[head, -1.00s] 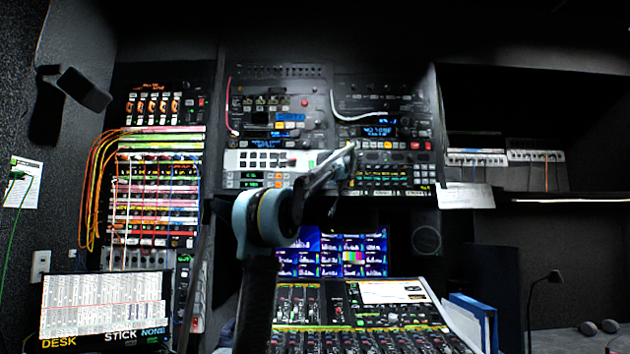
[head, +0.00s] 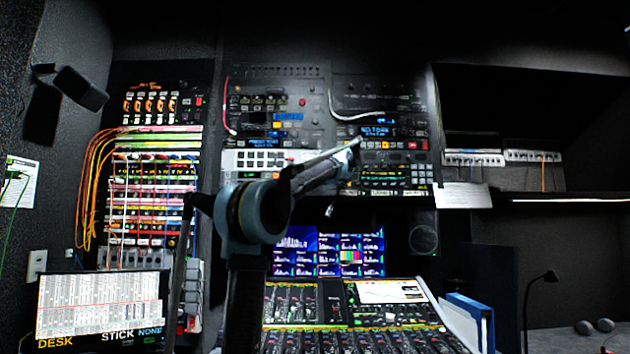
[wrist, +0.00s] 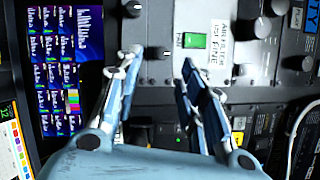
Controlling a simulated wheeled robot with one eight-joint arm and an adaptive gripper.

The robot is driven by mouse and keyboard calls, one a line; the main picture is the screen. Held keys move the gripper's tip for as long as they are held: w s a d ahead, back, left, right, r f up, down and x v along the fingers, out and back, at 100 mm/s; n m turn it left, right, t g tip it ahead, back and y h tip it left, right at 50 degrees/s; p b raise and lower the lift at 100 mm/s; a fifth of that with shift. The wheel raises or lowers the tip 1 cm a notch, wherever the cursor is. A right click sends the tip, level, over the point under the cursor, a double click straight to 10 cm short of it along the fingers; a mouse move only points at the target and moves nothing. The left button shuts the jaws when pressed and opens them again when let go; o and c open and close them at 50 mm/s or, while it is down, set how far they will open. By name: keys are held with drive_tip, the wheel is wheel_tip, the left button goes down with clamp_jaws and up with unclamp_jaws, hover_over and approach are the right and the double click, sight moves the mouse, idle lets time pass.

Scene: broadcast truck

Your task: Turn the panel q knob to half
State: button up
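The panel in front of my gripper carries several dark round knobs. In the wrist view, one knob (wrist: 133,8) is at the top, above the left finger, and a small one (wrist: 152,53) sits between the fingertips as pictured. A larger knob (wrist: 262,27) is to the right, beside a white label. I cannot tell which is the q knob; no q marking is readable. My gripper (wrist: 162,58) is open, with its fingers spread and nothing visibly held. In the head view my gripper (head: 354,147) is in front of the rack, and its fingers are too small to read.
A lit green button (wrist: 193,41) is near the right fingers. Monitor screens (head: 330,252) and a mixing desk (head: 350,318) lie below the rack. Patch cables (head: 95,185) hang at left. A white cable (wrist: 297,135) curves at the wrist view's right.

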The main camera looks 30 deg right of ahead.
drive_tip(key=s, duration=0.3)
drive_tip(key=s+a, duration=0.1)
drive_tip(key=s, duration=0.1)
drive_tip(key=shift+s+f, duration=0.35)
drive_tip(key=w+a+f+n+g+h, duration=0.2)
drive_tip(key=a+f+n+g, duration=0.35)
drive_tip(key=n+g, duration=0.25)
drive_tip(key=s+a+r+n+g+h, duration=0.1)
drive_tip(key=a+r+n+h, duration=0.45)
drive_tip(key=r+n, duration=0.7)
drive_tip(key=x, duration=1.6)
drive_tip(key=shift+w, duration=0.4)
